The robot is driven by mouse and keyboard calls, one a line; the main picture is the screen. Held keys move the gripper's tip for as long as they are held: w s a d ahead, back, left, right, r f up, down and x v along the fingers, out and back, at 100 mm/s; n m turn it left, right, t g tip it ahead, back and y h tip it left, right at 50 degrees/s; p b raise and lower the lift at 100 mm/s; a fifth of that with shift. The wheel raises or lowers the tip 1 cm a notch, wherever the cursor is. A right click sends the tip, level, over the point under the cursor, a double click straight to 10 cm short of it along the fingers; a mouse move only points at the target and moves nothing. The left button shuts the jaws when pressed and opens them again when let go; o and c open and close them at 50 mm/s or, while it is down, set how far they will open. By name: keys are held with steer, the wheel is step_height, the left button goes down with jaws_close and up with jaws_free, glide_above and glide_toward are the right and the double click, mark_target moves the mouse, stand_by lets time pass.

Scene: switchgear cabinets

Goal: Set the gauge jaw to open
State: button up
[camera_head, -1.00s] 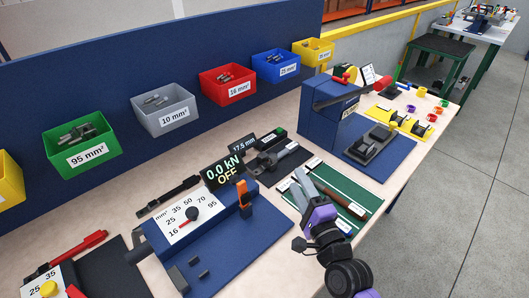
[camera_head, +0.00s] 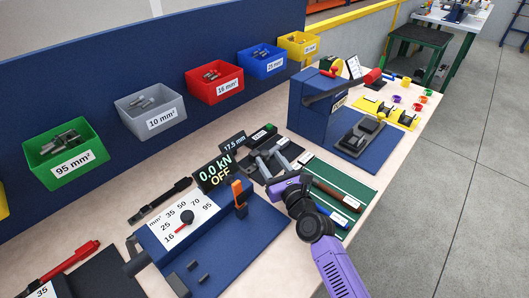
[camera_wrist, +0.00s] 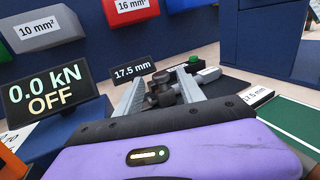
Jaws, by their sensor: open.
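The gauge is a dark device on a black mat with a "17.5 mm" display (camera_head: 233,142); the display also shows in the wrist view (camera_wrist: 133,69). Its grey jaw parts (camera_wrist: 162,92) show in the wrist view between my fingers. A green button (camera_wrist: 194,61) sits at its far end, also seen in the head view (camera_head: 269,129). My gripper (camera_head: 266,157) is open, its two grey fingers straddling the gauge's jaw parts. In the wrist view my gripper (camera_wrist: 163,80) reaches forward and down over the gauge. Whether the fingers touch the jaw, I cannot tell.
A press with a "0.0 kN OFF" display (camera_head: 216,172) and an orange lever (camera_head: 238,191) stands close at left. A green mat (camera_head: 362,191) with a handled tool lies at right. A blue machine (camera_head: 318,108) stands behind. Coloured bins line the wall.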

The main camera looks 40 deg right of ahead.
mark_target(267, 155)
steer(key=shift+x, duration=2.15)
jaws_close()
